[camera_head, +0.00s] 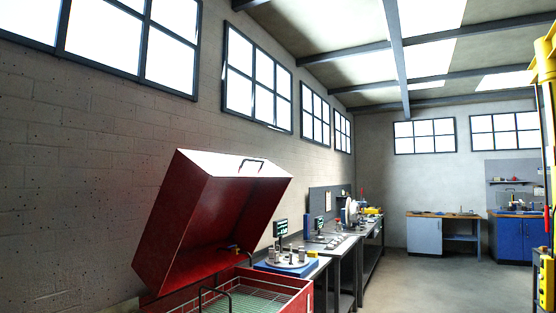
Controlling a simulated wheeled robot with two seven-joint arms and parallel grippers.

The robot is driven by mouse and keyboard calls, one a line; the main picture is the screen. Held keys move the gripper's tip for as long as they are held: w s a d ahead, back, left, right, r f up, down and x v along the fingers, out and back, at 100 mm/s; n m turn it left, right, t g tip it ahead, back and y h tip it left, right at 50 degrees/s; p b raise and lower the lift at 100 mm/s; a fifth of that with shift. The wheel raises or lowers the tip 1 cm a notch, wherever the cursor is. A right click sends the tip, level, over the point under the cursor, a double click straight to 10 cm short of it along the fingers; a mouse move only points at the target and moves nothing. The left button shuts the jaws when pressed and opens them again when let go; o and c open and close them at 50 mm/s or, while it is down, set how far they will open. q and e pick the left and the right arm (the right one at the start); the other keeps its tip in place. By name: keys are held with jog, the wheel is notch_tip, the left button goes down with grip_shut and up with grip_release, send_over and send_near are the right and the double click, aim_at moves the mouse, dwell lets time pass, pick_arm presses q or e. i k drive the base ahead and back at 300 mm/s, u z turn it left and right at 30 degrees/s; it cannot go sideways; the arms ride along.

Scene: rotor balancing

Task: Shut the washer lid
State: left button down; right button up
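The red washer stands at the lower left in the head view. Its lid (200,215) is raised and tilted up, with a dark handle (252,163) near its top edge. The open red tub (290,304) below shows a green grated floor (245,302) and a dark curved bar or handle at its front. The lower part of the tub is cut off by the frame. Neither of my grippers is in view.
A workbench (345,238) with instruments, including a blue-based device (287,264) with a small screen, runs along the left wall beyond the washer. Blue cabinets (512,238) stand at the back right. A yellow column (546,150) rises at the right edge. The floor (430,280) between is clear.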

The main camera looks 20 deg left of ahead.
aim_at(205, 203)
jog(key=z, duration=0.1)
jog(key=k, duration=0.3)
jog(key=z, duration=0.7)
jog(key=i, duration=1.95)
jog(key=u, duration=0.3)
jog(key=i, duration=2.05)
jog(key=u, duration=1.1)
jog(key=i, duration=1.4)
jog(key=u, duration=1.3)
